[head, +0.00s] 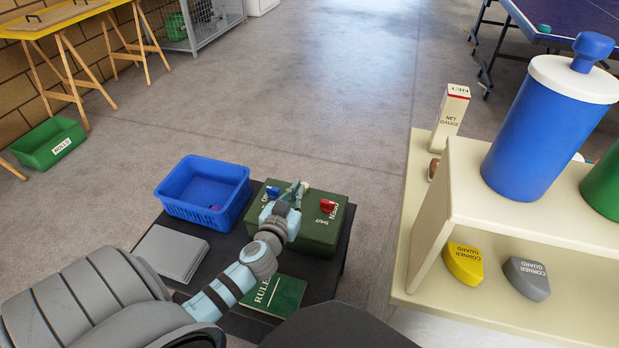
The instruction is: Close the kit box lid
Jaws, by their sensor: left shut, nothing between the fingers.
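The kit box (320,236) is a dark green box on a low black table. Its lid (312,203) looks down flat on the body, though I cannot tell whether it is fully seated. My left gripper (297,190) is shut and empty over the lid, between the two latches. I cannot tell whether it touches the lid. My left arm hides the box's front left part. My right gripper is not in view.
A blue basket (204,191) stands left of the box, with a grey flat case (170,254) and a green rule book (274,296) in front on the black table (224,247). A cream shelf (425,205) with a blue drinks jug (545,125) stands close at right.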

